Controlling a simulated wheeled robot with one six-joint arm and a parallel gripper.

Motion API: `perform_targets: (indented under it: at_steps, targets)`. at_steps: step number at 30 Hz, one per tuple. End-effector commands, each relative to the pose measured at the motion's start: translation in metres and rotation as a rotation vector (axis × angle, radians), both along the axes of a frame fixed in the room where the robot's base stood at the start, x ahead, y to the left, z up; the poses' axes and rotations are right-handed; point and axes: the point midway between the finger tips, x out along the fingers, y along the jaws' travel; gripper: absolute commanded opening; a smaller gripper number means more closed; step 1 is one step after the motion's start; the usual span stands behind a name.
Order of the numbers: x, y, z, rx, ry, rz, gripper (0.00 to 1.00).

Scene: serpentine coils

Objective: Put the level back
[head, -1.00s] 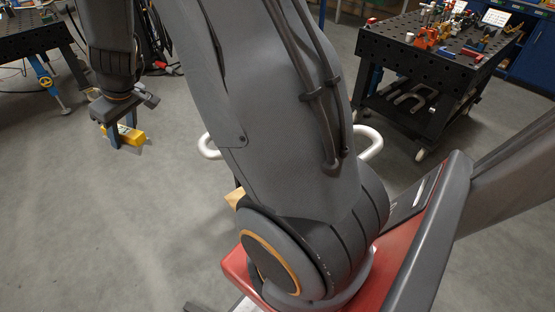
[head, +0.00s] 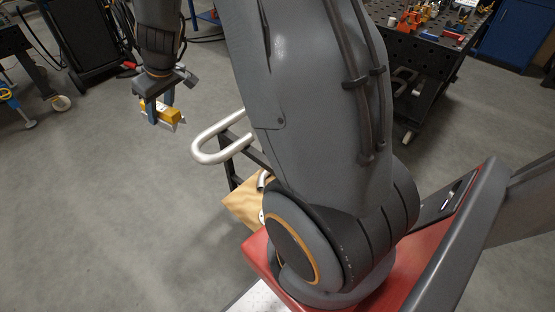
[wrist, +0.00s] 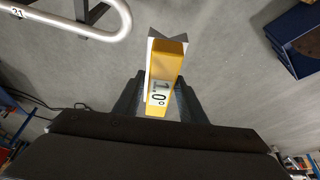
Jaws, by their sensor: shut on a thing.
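The level is a small yellow block (head: 160,110) with a light metal V-shaped edge, held in my gripper (head: 160,108) above bare floor at the upper left of the head view. In the wrist view the level (wrist: 166,72) sits between the two fingers of my gripper (wrist: 160,98), and its face shows a display reading about "1.0°". The gripper is shut on it, and the level touches nothing else. A bent white metal tube (head: 215,140) stands to the right of the gripper; in the wrist view this tube (wrist: 112,30) is at the upper left with a "21" tag.
A black perforated welding table (head: 430,45) with clamps and tools is at the upper right, beside a blue cabinet (head: 518,38). A wooden block (head: 240,205) is by the tube's dark stand.

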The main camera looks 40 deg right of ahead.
Motion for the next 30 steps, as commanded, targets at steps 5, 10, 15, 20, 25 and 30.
perform_targets:
  at_steps: [5, 10, 15, 20, 25, 30]
  targets:
    - [0.004, -0.054, -0.05, -0.004, 0.013, -0.037, 0.07]
    - [0.001, -0.119, -0.1, -0.005, 0.023, -0.08, 0.07]
    - [-0.01, -0.181, -0.148, -0.004, 0.028, -0.124, 0.07]
    - [-0.026, -0.235, -0.193, -0.003, 0.028, -0.161, 0.07]
    - [-0.044, -0.279, -0.23, -0.001, 0.025, -0.193, 0.07]
    - [-0.056, -0.304, -0.249, -0.001, 0.019, -0.209, 0.07]
